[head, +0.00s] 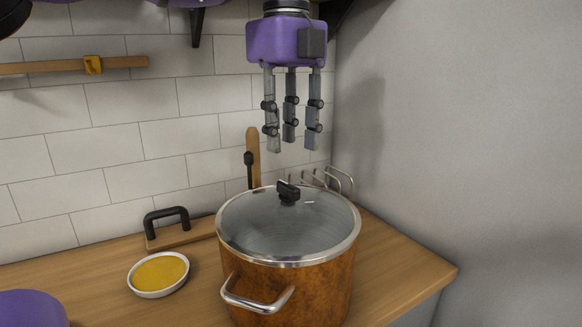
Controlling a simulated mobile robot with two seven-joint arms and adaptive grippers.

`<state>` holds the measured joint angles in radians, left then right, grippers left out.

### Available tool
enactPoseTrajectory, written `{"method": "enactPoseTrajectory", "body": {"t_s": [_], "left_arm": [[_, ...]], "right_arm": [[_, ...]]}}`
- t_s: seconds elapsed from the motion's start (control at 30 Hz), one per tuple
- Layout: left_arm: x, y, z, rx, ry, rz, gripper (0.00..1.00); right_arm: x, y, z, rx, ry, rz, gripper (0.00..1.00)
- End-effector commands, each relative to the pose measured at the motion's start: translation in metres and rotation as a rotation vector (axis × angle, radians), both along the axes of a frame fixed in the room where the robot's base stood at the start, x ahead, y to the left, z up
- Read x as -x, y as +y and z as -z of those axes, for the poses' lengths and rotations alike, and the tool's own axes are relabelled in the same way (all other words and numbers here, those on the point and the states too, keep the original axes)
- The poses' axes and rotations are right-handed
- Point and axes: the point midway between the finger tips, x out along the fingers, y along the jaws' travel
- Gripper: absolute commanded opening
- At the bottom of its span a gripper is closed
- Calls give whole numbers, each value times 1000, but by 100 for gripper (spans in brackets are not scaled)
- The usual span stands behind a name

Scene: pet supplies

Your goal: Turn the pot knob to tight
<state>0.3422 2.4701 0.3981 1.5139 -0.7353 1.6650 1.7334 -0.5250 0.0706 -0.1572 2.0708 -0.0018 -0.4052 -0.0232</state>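A large copper-brown pot (290,295) with a steel side handle stands on the wooden counter. Its glass lid with a steel rim lies on top, and a black knob (288,192) sits at the lid's middle. My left gripper (291,140), purple with three grey fingers, hangs pointing down above and behind the knob in the picture. Its fingers are straight and spread, with nothing between them. It is clear of the knob. My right gripper is not in view. I cannot read any marking on the knob.
A small white dish (158,274) with yellow contents is left of the pot. Behind it is a wooden board with a black handle (167,222). A wire rack (338,180) stands behind the pot. The grey wall (450,140) is close on the right.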

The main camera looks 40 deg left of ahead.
Motion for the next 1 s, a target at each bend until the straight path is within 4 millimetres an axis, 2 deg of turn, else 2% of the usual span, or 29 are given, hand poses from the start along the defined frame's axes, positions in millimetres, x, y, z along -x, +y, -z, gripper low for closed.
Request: {"method": "enactPoseTrajectory", "body": {"t_s": [0.17,0.4,0.53,0.7,0.93,1.0], "left_arm": [[1,0,14,-3,4,2,30],[1,0,53,0,3,2,30],[1,0,69,-1,3,1,30],[0,0,77,-2,-1,0,30],[0,0,78,-2,-1,0,30],[0,0,78,-2,-1,0,21]], "right_arm": [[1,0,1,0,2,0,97],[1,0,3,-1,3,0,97],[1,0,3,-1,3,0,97],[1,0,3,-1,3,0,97],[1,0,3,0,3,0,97],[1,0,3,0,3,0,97]]}}
